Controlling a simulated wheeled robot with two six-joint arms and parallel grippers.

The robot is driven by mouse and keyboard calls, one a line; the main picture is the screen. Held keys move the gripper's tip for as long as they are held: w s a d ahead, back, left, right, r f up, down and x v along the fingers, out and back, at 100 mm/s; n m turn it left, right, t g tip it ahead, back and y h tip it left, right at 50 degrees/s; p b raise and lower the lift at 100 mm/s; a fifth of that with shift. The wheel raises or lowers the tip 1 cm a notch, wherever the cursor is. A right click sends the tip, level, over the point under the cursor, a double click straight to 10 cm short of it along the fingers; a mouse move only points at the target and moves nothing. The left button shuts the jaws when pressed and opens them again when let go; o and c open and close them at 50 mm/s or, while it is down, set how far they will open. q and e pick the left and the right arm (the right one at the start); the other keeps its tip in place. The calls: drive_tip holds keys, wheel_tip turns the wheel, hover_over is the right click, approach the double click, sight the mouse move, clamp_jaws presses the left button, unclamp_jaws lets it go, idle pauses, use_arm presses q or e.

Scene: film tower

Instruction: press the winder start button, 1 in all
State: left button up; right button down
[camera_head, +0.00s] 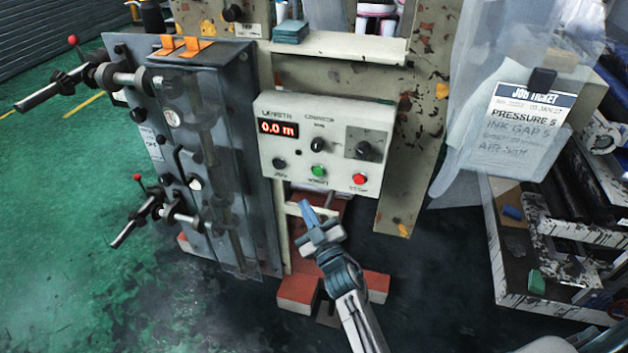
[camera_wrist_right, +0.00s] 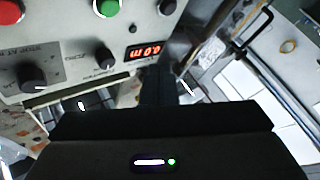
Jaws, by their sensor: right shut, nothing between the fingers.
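The winder control panel (camera_head: 285,110) is a pale box on the machine's front. The green start button (camera_head: 319,171) sits low on it, between a black knob and the red stop button (camera_head: 359,179). The display (camera_head: 278,128) reads 0.0 m. My right gripper (camera_head: 306,207) is shut and empty, just below the panel and apart from the green button. In the right wrist view the green button (camera_wrist_right: 107,7) is at the top edge, the red button (camera_wrist_right: 9,12) at top left and the display (camera_wrist_right: 144,50) at centre. My left gripper is not in view.
A grey roller unit (camera_head: 205,150) with protruding handles stands left of the panel. A job ticket (camera_head: 530,110) hangs at right above a rack of rollers (camera_head: 570,220). A red base (camera_head: 297,291) lies below the panel. Green floor (camera_head: 60,220) is open at left.

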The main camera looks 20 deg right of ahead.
sight(318, 172)
use_arm(q)
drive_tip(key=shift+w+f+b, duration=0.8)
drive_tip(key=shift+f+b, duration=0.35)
drive_tip(key=shift+b, duration=0.15)
use_arm(e)
drive_tip(key=w+d, duration=0.5)
drive_tip(key=w, duration=0.2)
drive_tip(key=shift+w, duration=0.25)
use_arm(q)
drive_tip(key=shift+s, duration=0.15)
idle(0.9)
use_arm(e)
drive_tip(key=shift+w+d, duration=0.2)
drive_tip(key=shift+w, duration=0.15)
